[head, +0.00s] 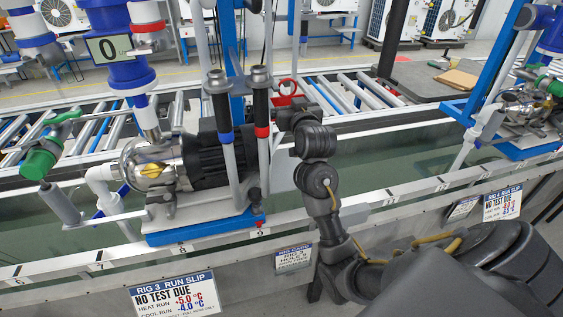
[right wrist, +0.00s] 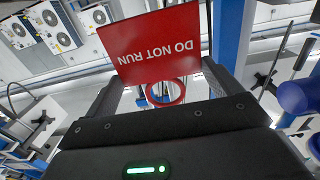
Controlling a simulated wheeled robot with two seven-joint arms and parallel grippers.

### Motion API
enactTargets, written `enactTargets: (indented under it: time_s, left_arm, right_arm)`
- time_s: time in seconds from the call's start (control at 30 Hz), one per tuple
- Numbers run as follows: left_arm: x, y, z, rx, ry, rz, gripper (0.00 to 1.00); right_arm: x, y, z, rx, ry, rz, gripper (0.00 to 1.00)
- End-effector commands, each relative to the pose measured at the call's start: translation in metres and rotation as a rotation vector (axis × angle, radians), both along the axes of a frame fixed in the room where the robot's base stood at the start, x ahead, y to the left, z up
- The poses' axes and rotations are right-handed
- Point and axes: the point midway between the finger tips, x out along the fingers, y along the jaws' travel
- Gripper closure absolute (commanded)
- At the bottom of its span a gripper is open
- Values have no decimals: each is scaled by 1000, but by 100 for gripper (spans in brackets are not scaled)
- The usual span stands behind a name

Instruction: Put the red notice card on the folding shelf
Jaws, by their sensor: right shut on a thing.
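The red notice card (right wrist: 160,45), lettered "DO NOT RUN", is upside down in the right wrist view, with a red ring (right wrist: 166,103) at its edge. My right gripper (right wrist: 165,92) is shut on it, with dark fingers on both sides of the ring. In the head view the right gripper (head: 298,112) is raised over the rig's front edge, right of the pump's black motor. I cannot pick out the folding shelf for certain. My left gripper is not in view.
The pump (head: 150,165) and two upright handles (head: 261,110) stand close left of my right gripper. A roller conveyor (head: 350,92) runs behind. A second blue rig (head: 515,110) is at right. A run slip (head: 175,295) hangs on the front.

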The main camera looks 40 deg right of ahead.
Motion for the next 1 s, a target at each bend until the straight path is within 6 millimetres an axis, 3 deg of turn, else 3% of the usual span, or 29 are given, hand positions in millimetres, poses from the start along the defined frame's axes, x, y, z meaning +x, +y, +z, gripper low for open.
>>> enactTargets:
  time_s: [0.17, 0.4, 0.6, 1.0]
  left_arm:
    - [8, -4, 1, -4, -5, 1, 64]
    - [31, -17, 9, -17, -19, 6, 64]
    - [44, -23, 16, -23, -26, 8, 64]
    - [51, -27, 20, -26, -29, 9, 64]
  right_arm:
    - [-1, -1, -21, 1, 5, -2, 33]
    - [-1, 0, -88, 1, 6, 0, 33]
    - [-1, 0, -128, 1, 2, 1, 33]
    - [-1, 0, -153, 1, 2, 0, 33]
